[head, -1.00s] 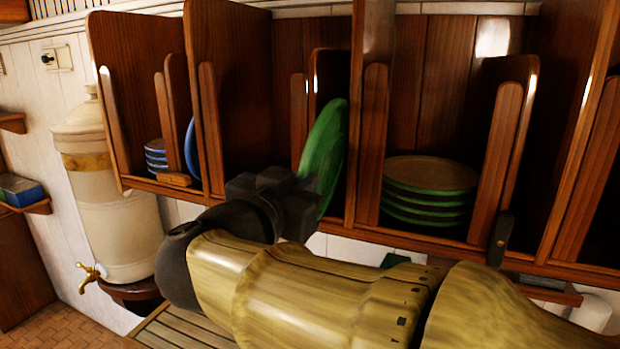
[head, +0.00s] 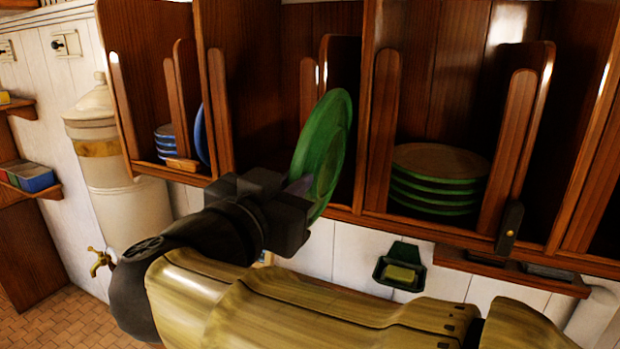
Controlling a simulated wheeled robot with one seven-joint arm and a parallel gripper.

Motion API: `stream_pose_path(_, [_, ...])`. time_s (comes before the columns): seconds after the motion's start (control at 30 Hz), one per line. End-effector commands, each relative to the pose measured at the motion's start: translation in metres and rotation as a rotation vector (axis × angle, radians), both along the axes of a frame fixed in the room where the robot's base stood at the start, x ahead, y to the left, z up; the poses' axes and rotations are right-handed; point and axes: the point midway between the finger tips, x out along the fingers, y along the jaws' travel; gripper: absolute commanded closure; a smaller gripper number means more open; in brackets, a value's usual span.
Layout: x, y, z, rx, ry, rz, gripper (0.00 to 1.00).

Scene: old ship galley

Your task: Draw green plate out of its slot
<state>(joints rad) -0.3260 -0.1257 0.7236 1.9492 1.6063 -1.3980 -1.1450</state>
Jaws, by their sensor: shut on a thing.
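The green plate (head: 328,140) stands on edge, tilted, at the front of its slot in the wooden rack (head: 374,225). Much of its face shows in front of the slot's opening, and I cannot tell whether its far edge is still between the dividers. My gripper (head: 300,188) is shut on the plate's lower left edge. The fingertips are largely hidden behind the dark gripper body.
A stack of several green-rimmed plates (head: 437,180) lies in the compartment to the right. Blue dishes (head: 165,142) stand at left. A wall-mounted soap dish (head: 400,268) hangs below the rack. A cream water urn (head: 125,180) is at far left.

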Motion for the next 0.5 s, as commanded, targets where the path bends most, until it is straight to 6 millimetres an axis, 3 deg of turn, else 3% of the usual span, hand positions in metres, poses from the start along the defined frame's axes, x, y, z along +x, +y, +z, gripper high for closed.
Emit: stream_pose_path(0.5, [-0.027,0.01,0.001,0.001,-0.004,0.001,1.0])
